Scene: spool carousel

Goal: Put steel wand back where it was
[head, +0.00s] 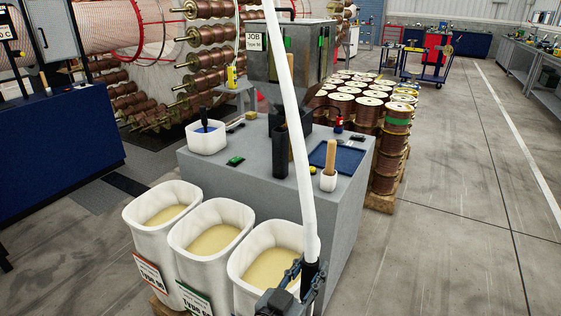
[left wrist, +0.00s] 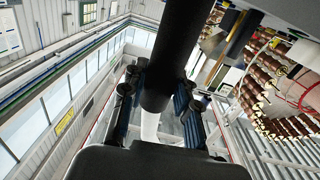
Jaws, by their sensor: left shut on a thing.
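My left gripper (head: 308,278) is low in the head view, in front of the rightmost white bin. It is shut on a black tube-like grip (head: 311,273), likely part of the steel wand. A long white hose (head: 300,140) runs up from this grip past the top edge. In the left wrist view the gripper (left wrist: 157,95) has its fingers on both sides of the black grip (left wrist: 168,65), with white hose (left wrist: 150,125) beyond it. I see no bare steel part. My right gripper is not in view.
White bins of pale yellow granules (head: 131,215) stand before the cabinet. On top are a white tub (head: 190,140), a blue tray (head: 350,160) and a white cup (head: 328,183) with a wooden handle. A metal hopper (head: 262,65) rises behind. Floor at right is clear.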

